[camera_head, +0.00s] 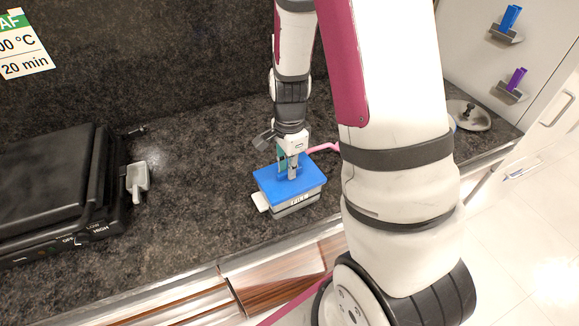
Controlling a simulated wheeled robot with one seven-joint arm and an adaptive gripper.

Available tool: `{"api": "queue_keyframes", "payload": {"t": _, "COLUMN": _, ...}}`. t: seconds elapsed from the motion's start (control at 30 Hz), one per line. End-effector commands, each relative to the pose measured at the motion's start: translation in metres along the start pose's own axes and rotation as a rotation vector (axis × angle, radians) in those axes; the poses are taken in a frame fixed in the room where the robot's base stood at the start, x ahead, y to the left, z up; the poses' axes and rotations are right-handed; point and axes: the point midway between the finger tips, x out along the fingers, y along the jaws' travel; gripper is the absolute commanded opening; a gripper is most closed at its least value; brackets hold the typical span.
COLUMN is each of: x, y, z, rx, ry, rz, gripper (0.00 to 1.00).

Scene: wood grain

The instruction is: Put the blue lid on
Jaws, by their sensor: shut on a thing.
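The blue lid (271,187) lies flat over a small grey box (296,208) with a dark-lettered label on its front. My gripper (292,173) points down at the middle of the lid and is shut on a part of it there. The fingers hide the part they hold. The lid appears level and touching or very close to the box rim; I cannot tell whether it is fully seated.
A black hot plate (45,190) stands at the left. A pink-handled item (325,147) lies behind the box. A small white piece (260,201) is beside the box. A round metal lid (470,115) rests at the right.

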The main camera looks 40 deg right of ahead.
Motion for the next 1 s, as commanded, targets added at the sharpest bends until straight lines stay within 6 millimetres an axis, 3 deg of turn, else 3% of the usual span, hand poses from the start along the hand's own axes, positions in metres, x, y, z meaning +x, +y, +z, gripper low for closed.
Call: {"api": "queue_keyframes", "payload": {"t": 1.0, "x": 0.01, "y": -0.001, "z": 0.0, "rx": 0.0, "ry": 0.0, "rz": 0.0, "gripper": 0.0}}
